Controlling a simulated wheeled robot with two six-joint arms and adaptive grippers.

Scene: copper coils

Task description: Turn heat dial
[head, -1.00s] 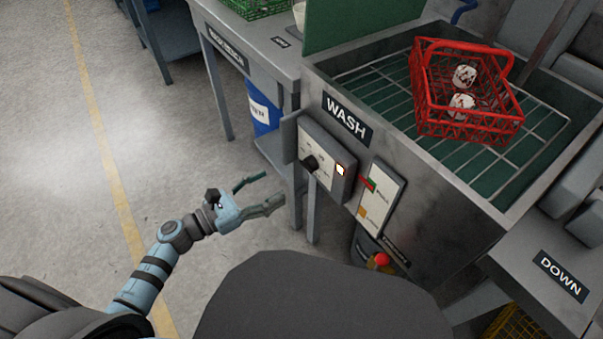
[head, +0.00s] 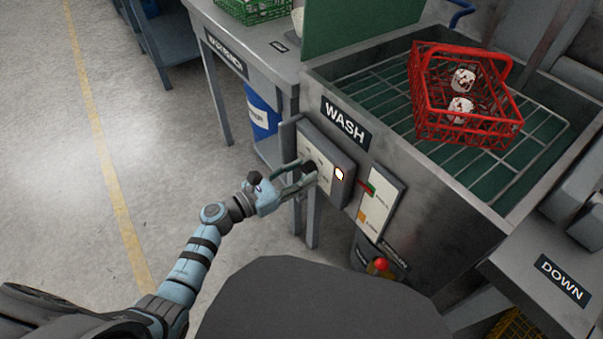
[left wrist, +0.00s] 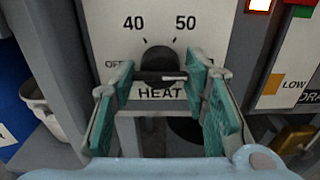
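The heat dial is a black round knob (left wrist: 160,64) on a pale panel marked OFF, 40, 50 and HEAT in the left wrist view. In the head view the dial (head: 309,167) shows at the front of the grey control box (head: 338,160). My left gripper (head: 302,177) is open, its fingers on either side of the dial. In the left wrist view its teal finger pads (left wrist: 162,95) stand apart with the dial between and beyond them; contact cannot be made out. My right gripper is not in view.
The WASH sink (head: 345,120) holds a red basket (head: 470,138) with two coils. A lit indicator (head: 339,174), a switch panel (head: 380,203) and a red button (head: 380,264) sit right of the dial. The floor at left is clear.

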